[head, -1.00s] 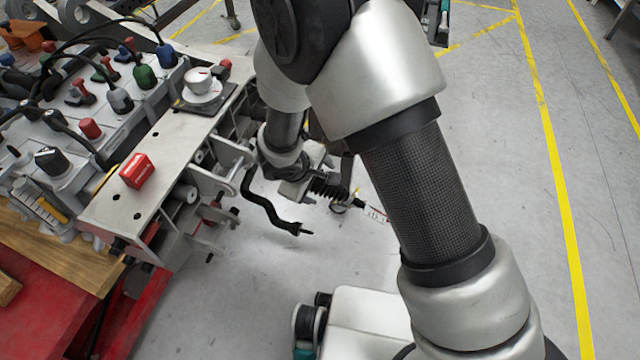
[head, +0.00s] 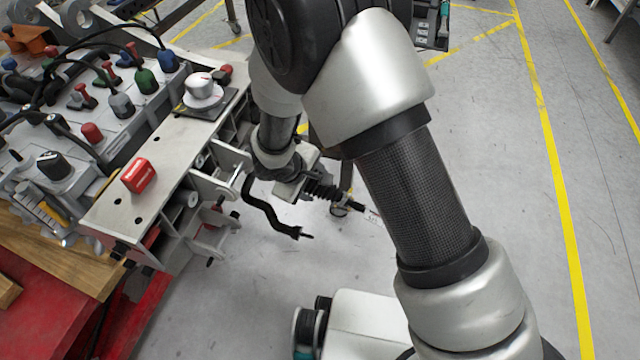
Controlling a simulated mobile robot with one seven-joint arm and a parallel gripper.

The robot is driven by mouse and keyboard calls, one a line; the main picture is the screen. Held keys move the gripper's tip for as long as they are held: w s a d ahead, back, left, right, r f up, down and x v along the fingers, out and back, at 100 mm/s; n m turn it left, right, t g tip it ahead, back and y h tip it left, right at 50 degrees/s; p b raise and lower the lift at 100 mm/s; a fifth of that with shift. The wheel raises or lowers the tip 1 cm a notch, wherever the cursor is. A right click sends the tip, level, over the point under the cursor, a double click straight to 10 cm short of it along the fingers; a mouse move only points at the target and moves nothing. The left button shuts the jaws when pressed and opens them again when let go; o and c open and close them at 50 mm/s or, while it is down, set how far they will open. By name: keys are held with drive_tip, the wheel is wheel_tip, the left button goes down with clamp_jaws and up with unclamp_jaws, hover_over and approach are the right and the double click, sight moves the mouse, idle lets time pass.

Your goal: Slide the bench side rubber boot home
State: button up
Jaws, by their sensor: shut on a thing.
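A black ribbed rubber boot (head: 322,190) sits around a thin rod right of the chassis fixture (head: 165,185). The rod runs down and right from it, with a white tag (head: 372,216) near where my arm covers it. My gripper (head: 297,184) is at the boot's left end, partly hidden by its own wrist. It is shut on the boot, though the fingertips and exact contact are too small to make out. Whether the boot's left end touches its seat is hidden.
A black bent hose (head: 268,212) hangs just below my gripper. Open floor (head: 520,200) lies to the right.

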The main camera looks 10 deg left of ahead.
drive_tip(key=shift+w+a+r, duration=0.1)
drive_tip(key=shift+a+r, duration=0.15)
drive_tip(key=shift+a, duration=0.25)
drive_tip(key=shift+a+r, duration=0.2)
drive_tip(key=shift+a, duration=0.25)
drive_tip(key=o, duration=1.5)
